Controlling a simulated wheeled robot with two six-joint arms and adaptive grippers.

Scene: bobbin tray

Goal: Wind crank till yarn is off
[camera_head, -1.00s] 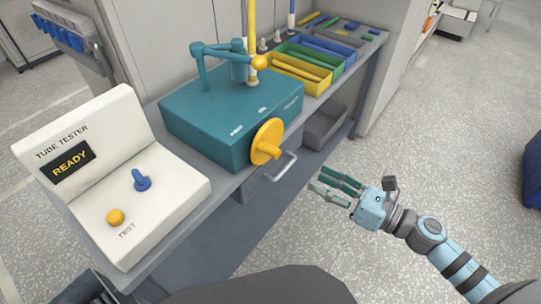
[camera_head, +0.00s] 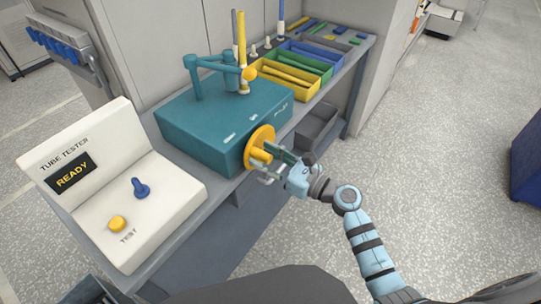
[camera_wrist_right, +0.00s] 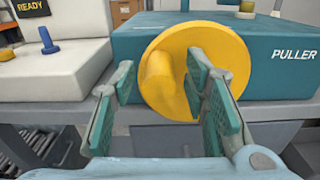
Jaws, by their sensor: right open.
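A teal puller box (camera_head: 212,135) stands on the grey bench with a yellow crank disc (camera_head: 252,148) on its front right side. The crank's yellow knob (camera_head: 261,154) sticks out towards me. My right gripper (camera_head: 272,163) is open at the crank. In the right wrist view the crank disc (camera_wrist_right: 218,45) fills the middle, and its knob (camera_wrist_right: 160,83) lies between the two open fingers of the gripper (camera_wrist_right: 165,100). I cannot tell whether a finger touches it. A yellow tube (camera_head: 241,50) stands upright behind the box by a teal arm (camera_head: 215,62). I can make out no yarn. My left gripper does not show.
A white tube tester (camera_head: 120,185) reading READY stands left of the puller, with a blue lever (camera_head: 140,188) and a yellow button (camera_head: 117,223). Yellow (camera_head: 285,84), green (camera_head: 305,65) and blue bins (camera_head: 318,50) line the bench's far end.

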